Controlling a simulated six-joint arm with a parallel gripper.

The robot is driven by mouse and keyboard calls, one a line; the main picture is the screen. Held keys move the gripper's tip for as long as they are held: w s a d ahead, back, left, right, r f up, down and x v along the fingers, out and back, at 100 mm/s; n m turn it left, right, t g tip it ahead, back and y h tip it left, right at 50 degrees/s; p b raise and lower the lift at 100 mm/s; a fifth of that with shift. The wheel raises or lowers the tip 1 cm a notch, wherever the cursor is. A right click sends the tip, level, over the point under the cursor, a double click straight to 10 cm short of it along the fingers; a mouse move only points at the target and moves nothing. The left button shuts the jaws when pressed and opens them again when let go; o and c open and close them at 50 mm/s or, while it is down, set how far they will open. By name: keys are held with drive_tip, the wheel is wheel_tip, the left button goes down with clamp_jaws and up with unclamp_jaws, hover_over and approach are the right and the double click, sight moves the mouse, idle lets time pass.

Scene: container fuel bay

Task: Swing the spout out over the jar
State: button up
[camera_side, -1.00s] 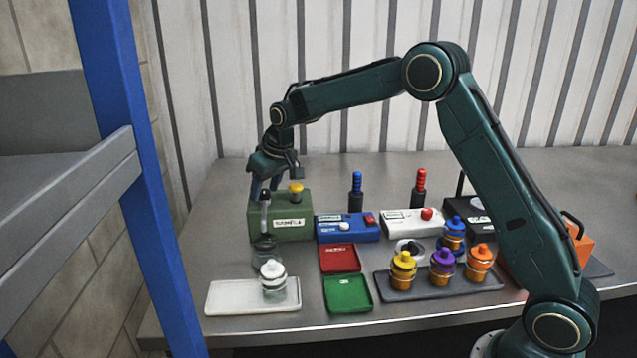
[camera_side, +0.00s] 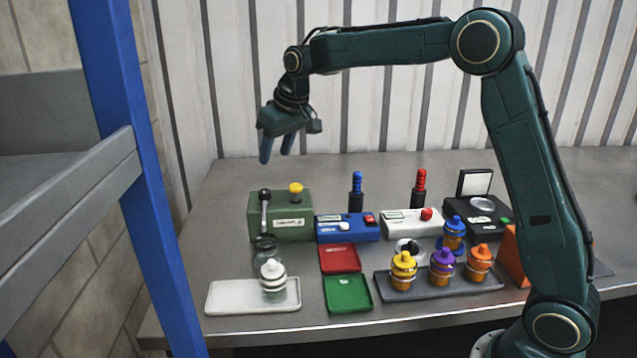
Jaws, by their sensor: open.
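The green dispenser box (camera_side: 292,229) stands at the back left of the table, with a yellow knob on top. Its spout (camera_side: 264,214), a grey rod with a dark round end at the top, shows at the box's left front and runs down the picture toward the jar. A clear glass jar (camera_side: 265,247) stands in front of the box, partly hidden by a white-capped jar. The spout's lower end lines up with the jar's mouth; I cannot tell its exact height above it. My gripper (camera_side: 276,156) is open and empty, well above the box, touching nothing.
The white-capped jar (camera_side: 273,281) stands on a white tray (camera_side: 228,297). Red (camera_side: 341,259) and green (camera_side: 347,294) trays, a blue device (camera_side: 347,232) and a dark tray (camera_side: 388,287) with capped jars lie to the right. A blue post (camera_side: 128,160) stands at left.

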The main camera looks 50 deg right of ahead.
drive_tip(key=shift+v, duration=1.2)
drive_tip(key=s+a+r, duration=0.1)
drive_tip(key=s+r, duration=0.1)
drive_tip(key=s, duration=0.8)
drive_tip(key=s+a+r, duration=0.1)
drive_tip(key=s+r, duration=0.1)
drive_tip(key=s, duration=0.7)
drive_tip(key=s+f, duration=0.3)
drive_tip(key=s, duration=0.6)
drive_tip(key=s+f+t, duration=0.1)
drive_tip(key=s+f, duration=0.3)
drive_tip(key=s, duration=0.5)
drive_tip(key=shift+s+a, duration=0.2)
drive_tip(key=shift+a, duration=0.1)
